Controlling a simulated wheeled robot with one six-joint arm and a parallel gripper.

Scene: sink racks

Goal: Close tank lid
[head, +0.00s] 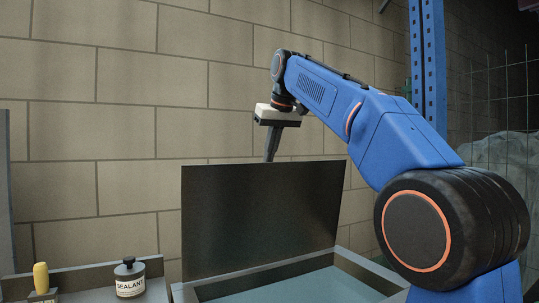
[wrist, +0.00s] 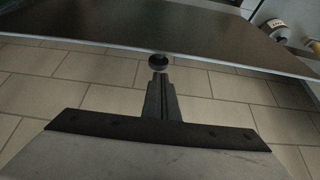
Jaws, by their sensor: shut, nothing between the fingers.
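The tank lid (head: 262,215) is a dark flat panel standing open, nearly upright, at the back of the grey tank (head: 350,262). In the wrist view the lid (wrist: 200,35) spans the top as a dark plate with a thin pale edge. A small round dark knob (wrist: 159,60) shows near that edge. My gripper (head: 270,158) points down at the lid's top edge in the head view. In the wrist view its fingers (wrist: 159,80) are shut and empty, their tips close to the knob. I cannot tell whether they touch it.
A block wall (head: 120,120) rises behind. A blue post (head: 428,70) and wire mesh (head: 500,110) are at the right.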

